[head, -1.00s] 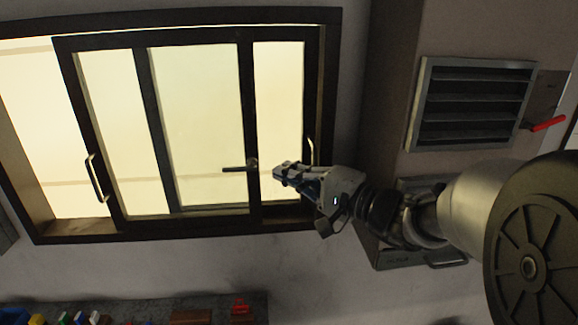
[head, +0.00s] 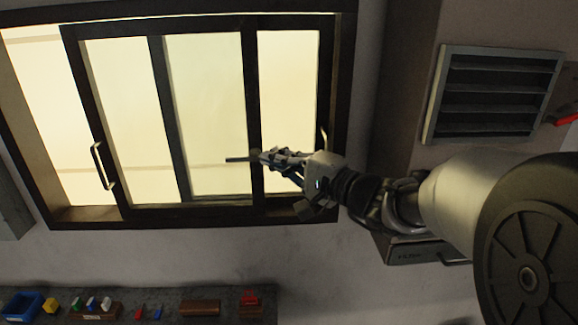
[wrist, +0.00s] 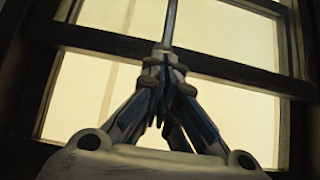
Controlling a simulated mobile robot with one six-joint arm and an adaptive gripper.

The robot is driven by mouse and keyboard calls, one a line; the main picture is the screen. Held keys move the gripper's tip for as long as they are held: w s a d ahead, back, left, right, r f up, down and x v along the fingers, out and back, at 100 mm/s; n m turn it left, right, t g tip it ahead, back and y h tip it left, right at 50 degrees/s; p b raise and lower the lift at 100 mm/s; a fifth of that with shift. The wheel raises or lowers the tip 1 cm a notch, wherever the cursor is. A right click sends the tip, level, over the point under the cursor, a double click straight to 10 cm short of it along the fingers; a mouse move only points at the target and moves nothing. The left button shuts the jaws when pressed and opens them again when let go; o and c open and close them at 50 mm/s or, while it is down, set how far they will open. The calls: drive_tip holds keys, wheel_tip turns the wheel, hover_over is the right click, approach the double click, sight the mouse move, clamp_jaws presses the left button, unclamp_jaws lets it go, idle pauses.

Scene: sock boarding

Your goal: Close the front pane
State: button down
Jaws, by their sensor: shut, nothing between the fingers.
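The sliding window (head: 200,213) has a dark frame and bright panes. The front pane, with dark stiles (head: 88,110), has an upright pale handle (head: 103,166) on its left stile. A gap stands open left of that stile. Contact cannot be told.
A second handle (head: 324,140) is on the right side of the window, partly behind my gripper. A louvred vent (head: 495,95) is on the right wall, with a red lever (head: 567,119) beside it. A shelf (head: 225,308) below holds a blue bin (head: 22,306) and small coloured items.

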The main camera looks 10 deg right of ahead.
drive_tip(key=b, duration=1.3)
approach(177, 153)
drive_tip(key=x, duration=0.3)
drive_tip(key=shift+w+f, duration=0.25)
drive_tip(key=shift+w, duration=0.25)
drive_tip(key=shift+a+r, duration=0.15)
drive_tip(key=shift+a, duration=0.3)
